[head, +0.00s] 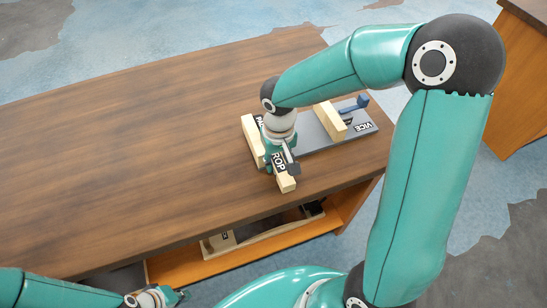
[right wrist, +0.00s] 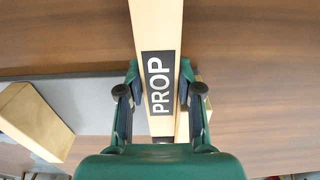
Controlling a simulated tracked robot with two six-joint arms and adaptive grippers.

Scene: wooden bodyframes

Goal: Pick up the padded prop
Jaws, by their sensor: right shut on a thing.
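The padded prop (head: 286,183) is a pale wooden bar with a black label reading PROP. In the right wrist view the prop (right wrist: 158,30) runs up between the fingers of my right gripper (right wrist: 160,95), which is shut on it. In the head view my right gripper (head: 277,155) hides the bar's middle. Whether the bar touches the table is unclear. The prop is at the left end of the grey vice (head: 311,133). My left gripper (head: 172,297) is low at the left, partly cut off, its opening unclear.
The vice carries a wooden block (head: 330,121) and a blue handle (head: 361,101). The wooden table (head: 120,150) is bare at left. A shelf beneath holds wooden parts (head: 262,231).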

